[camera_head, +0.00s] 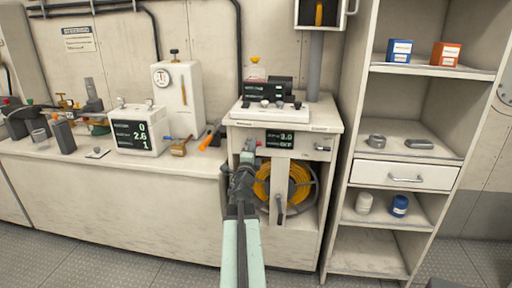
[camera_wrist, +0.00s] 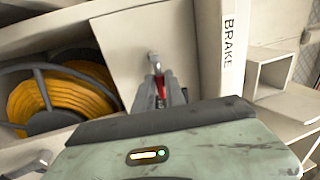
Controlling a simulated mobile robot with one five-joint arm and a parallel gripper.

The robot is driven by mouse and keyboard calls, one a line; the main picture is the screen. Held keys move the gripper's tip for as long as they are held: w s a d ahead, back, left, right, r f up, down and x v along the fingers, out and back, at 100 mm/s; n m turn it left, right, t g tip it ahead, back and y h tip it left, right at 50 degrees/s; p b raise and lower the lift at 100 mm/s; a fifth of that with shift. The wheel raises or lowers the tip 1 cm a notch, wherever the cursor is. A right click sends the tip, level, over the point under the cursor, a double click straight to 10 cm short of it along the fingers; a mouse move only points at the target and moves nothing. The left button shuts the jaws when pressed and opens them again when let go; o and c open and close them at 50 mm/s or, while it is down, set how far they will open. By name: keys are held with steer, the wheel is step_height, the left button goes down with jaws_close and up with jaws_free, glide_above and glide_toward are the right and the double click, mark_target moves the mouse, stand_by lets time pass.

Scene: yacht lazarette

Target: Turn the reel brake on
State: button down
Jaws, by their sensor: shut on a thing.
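The reel cabinet (camera_head: 309,130) stands in the middle, with a yellow hose reel (camera_head: 298,185) in its open bay. The reel also shows at the left in the wrist view (camera_wrist: 62,98). My gripper (camera_head: 246,160) is at the cabinet's upper left front. In the wrist view its narrow fingers (camera_wrist: 158,90) are shut on a small red-and-grey brake lever (camera_wrist: 154,60), partly hidden between them. A BRAKE label (camera_wrist: 230,42) is on the pale strip to the right of it. The cabinet display (camera_head: 280,138) reads 3.0, with a second line that looks like OFF.
A crank handle (camera_head: 280,207) hangs in front of the reel. A workbench (camera_head: 110,165) with instruments and an orange-handled tool (camera_head: 208,140) is to the left. A shelf unit (camera_head: 408,178) with a drawer stands to the right. The floor (camera_head: 110,265) is clear at front left.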

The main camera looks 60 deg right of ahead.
steer(key=shift+s, duration=0.15)
steer(key=c, duration=1.4)
jaws_free()
